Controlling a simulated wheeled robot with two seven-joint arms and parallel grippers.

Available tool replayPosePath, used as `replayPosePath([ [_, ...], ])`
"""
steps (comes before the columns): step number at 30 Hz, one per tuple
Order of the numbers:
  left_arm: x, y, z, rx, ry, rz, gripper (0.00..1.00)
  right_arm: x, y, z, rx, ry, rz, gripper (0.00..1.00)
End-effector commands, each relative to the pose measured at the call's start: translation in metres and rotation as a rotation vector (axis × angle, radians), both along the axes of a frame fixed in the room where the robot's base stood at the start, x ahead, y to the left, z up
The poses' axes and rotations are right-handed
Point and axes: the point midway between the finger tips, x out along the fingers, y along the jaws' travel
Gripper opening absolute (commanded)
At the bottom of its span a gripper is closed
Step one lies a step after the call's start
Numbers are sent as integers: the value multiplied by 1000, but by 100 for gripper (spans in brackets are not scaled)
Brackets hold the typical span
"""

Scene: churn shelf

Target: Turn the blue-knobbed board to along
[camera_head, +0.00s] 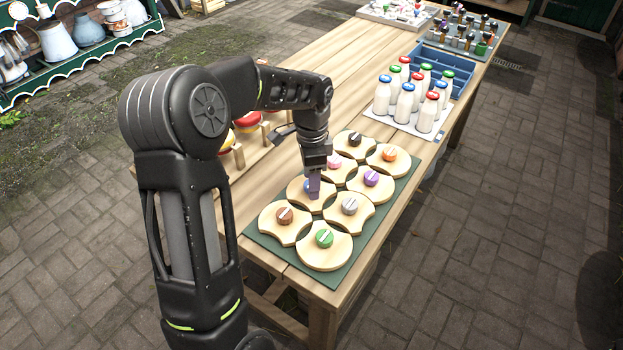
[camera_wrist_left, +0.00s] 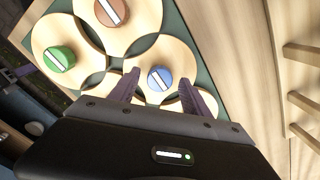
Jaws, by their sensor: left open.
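The blue-knobbed board (camera_head: 298,199) is a pale wooden disc on the green base (camera_head: 342,272), among several similar boards. My left gripper (camera_head: 314,192) is over it and hides part of its knob in the head view. In the left wrist view, the board (camera_wrist_left: 157,48) shows its blue knob (camera_wrist_left: 159,77) with a white bar across it. The left gripper (camera_wrist_left: 160,84) is open there, one finger to each side of the knob. I cannot tell how low the fingertips are. My right gripper is in neither view.
Boards with a brown knob (camera_head: 284,215), grey knob (camera_head: 350,205), pink knob (camera_head: 334,162) and purple knob (camera_head: 371,178) lie close around. The green-knobbed board (camera_head: 324,255) is at the near corner. Milk bottles (camera_head: 404,106) stand beyond. Wooden posts (camera_head: 239,156) stand on the left side.

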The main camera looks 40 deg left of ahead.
Motion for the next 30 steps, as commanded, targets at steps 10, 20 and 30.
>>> replayPosePath([
  [10,1,0,49,1,-6,-2,56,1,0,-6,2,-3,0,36],
  [20,0,0,76,0,-1,-1,56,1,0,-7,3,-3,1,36],
  [30,0,0,75,0,-1,-1,56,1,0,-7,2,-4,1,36],
])
